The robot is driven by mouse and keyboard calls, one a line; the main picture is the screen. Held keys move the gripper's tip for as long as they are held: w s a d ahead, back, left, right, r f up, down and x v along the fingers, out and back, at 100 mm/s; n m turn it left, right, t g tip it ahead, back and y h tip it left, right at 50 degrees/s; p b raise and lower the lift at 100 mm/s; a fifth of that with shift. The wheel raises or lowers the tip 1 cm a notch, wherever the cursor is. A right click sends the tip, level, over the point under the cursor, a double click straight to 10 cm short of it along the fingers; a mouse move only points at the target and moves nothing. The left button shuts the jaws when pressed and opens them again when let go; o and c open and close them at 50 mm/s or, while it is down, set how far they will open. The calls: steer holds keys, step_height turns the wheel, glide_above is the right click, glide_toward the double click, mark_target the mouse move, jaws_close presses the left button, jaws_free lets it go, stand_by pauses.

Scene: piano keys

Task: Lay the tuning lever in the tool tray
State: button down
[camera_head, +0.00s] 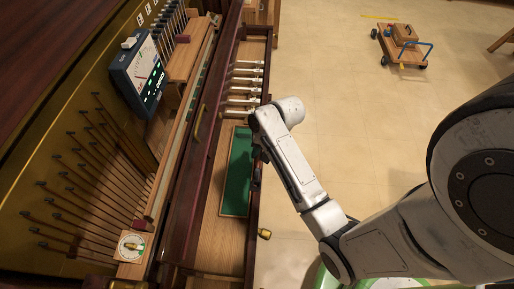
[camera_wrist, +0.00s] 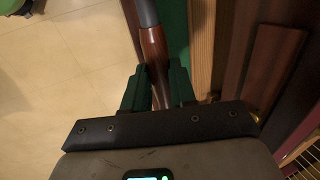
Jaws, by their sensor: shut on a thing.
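The tuning lever (camera_wrist: 153,47) has a reddish-brown wooden handle and a dark grey shaft. In the wrist view it runs upright through the middle of the picture. My gripper (camera_wrist: 157,78) is shut on the handle, with a dark green finger on each side. The tool tray (camera_head: 238,172) is a long green-lined rectangle inside the open piano, in the middle of the head view. Its green lining also shows in the wrist view (camera_wrist: 176,30), beside and behind the lever. My gripper is at the tray's right edge in the head view, where my wrist largely hides gripper and lever.
White piano key parts (camera_head: 243,88) lie in a row beyond the tray. A tuning device (camera_head: 140,75) and several tuning pins (camera_head: 85,185) are at the left. A small dial (camera_head: 131,247) sits at the lower left. A cart (camera_head: 402,45) stands on the open floor (camera_head: 345,100).

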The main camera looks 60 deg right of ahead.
steer(key=b+x, duration=0.2)
steer(key=x, duration=0.2)
steer(key=b+x, duration=0.2)
steer(key=x, duration=0.3)
steer(key=w+b+x, duration=0.1)
steer(key=b+x, duration=0.1)
steer(key=x, duration=0.2)
steer(key=shift+a+f, duration=0.15)
steer(key=shift+f+b, duration=0.6)
steer(key=shift+f, duration=0.5)
steer(key=c, duration=0.8)
jaws_free()
steer(key=shift+c, duration=0.2)
steer(key=shift+s, duration=0.15)
